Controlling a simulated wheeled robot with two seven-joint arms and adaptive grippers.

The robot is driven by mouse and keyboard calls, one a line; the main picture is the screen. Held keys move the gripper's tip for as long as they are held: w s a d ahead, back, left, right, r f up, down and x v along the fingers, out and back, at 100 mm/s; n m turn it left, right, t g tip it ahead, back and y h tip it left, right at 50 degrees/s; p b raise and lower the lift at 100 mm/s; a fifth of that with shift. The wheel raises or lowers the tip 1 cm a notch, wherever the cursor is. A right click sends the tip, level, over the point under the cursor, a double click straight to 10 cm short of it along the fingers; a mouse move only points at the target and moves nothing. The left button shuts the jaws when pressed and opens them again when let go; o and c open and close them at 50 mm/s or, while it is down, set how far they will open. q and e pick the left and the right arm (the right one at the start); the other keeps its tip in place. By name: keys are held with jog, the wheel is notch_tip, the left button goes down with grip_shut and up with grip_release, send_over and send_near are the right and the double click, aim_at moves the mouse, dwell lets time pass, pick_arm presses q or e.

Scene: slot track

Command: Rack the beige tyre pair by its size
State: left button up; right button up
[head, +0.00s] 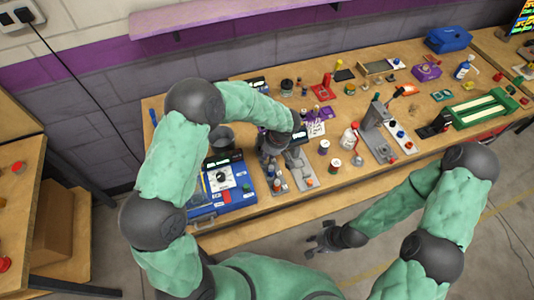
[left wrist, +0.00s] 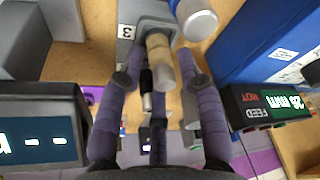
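The beige tyre pair (left wrist: 159,58) shows in the left wrist view as two pale beige rounds at a grey holder (left wrist: 126,32) marked 3. My left gripper (left wrist: 161,68) has its purple-grey fingers spread on both sides of the beige piece, with gaps visible, so it looks open. In the head view my left gripper (head: 268,152) is over the grey slotted holders (head: 299,168) on the bench; the beige pair is hidden there by the hand. My right gripper (head: 322,240) hangs empty in front of the bench edge; its fingers look spread.
Small jars (head: 324,147) stand to the right. A grey stand (head: 374,132) and green frame (head: 484,109) lie farther right on the bench (head: 260,211).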

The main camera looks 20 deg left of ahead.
dwell(0.3)
pick_arm(q)
jog(key=shift+d+r+p, duration=0.1)
jog(key=shift+r+p, duration=0.2)
jog(key=shift+r, duration=0.2)
jog(key=p+v, duration=0.1)
jog(key=v, duration=1)
jog(key=shift+r, duration=0.15)
